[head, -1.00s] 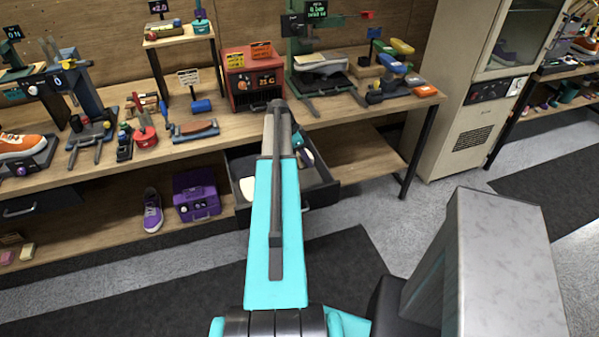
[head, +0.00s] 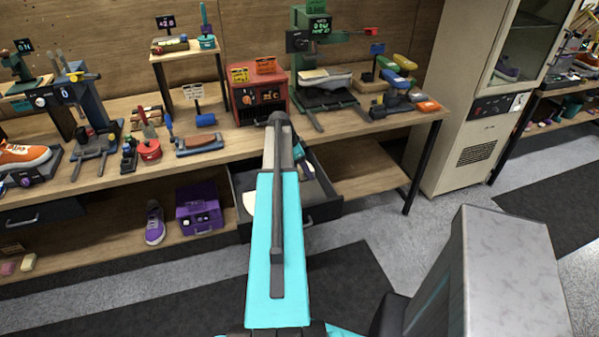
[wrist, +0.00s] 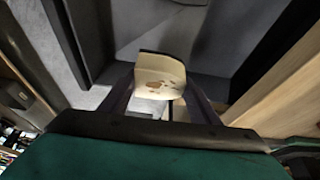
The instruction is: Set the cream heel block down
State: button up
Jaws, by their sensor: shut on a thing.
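The cream heel block (wrist: 158,72) is pale with reddish-brown marks, in the middle of the wrist view. My gripper (wrist: 160,88) is shut on it, with one dark finger at each side. Grey surfaces and dark walls lie beyond it; I cannot tell whether the block touches any of them. In the head view the open dark drawer (head: 322,210) sticks out under the bench. My arm covers part of the drawer, and the gripper and block are mostly hidden there.
A pale piece (head: 250,202) shows in the drawer left of my arm. A purple box (head: 199,209) and purple sneaker (head: 155,224) stand on the lower shelf. The bench top (head: 240,147) holds a red heater box (head: 258,97) and several tools. A tall cabinet (head: 490,110) stands at right.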

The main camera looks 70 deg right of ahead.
jog(key=w+a+r+n+t+h+b, duration=0.15)
jog(key=w+a+r+n, duration=0.25)
jog(key=w+a, duration=0.65)
jog(key=w+a+r+n+t, duration=0.2)
jog(key=w+a+r+n, duration=0.25)
jog(key=w+a, duration=0.6)
jog(key=w+a+r+n+t+b, duration=0.1)
jog(key=w+a+r+n, duration=0.35)
jog(key=w+a, duration=0.6)
jog(key=w+a+r+n+t+y, duration=0.1)
jog(key=a+n, duration=0.4)
jog(key=a, duration=0.8)
jog(key=w+a+r+n+t+y+b, duration=0.1)
jog(key=w+a+r+n, duration=0.3)
jog(key=a, duration=1)
jog(key=w+a+r+n+t+y, duration=0.1)
jog(key=w+a+r+n+y, duration=0.1)
jog(key=a, duration=1.2)
notch_tip(320, 180, up, 2)
jog(key=w+n, duration=0.1)
jog(key=n, duration=0.2)
jog(key=shift+r+n+b, duration=0.25)
jog(key=shift+n+b, duration=0.1)
jog(key=shift+n, duration=0.05)
jog(key=shift+t, duration=0.25)
